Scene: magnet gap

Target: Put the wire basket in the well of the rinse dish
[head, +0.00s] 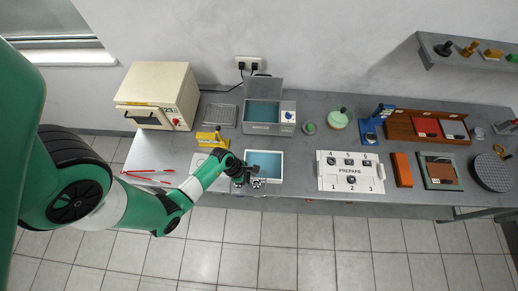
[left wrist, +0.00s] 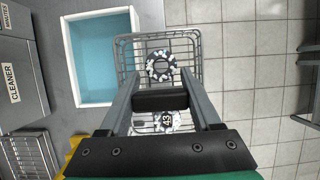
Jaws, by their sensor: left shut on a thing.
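The wire basket (left wrist: 124,52) is held in my left gripper (left wrist: 160,75), whose fingers reach over it in the left wrist view. Two speckled black-and-white ring pieces (left wrist: 160,67) lie in the basket, one partly hidden by the gripper. The rinse dish (head: 281,169) has a white rim and a blue well, and stands near the table's front edge. It also shows in the left wrist view (left wrist: 134,20). In the head view, my left gripper (head: 250,181) is by the dish's front left corner. The basket appears beside the dish there, largely past the table edge. My right gripper is not in view.
The cleaner (head: 268,129) with a raised lid stands behind the dish. A yellow holder (head: 212,140) and a wire rack (head: 221,115) are to the left. A white numbered board (head: 350,182) is to the right. The floor (left wrist: 240,80) shows beyond the basket.

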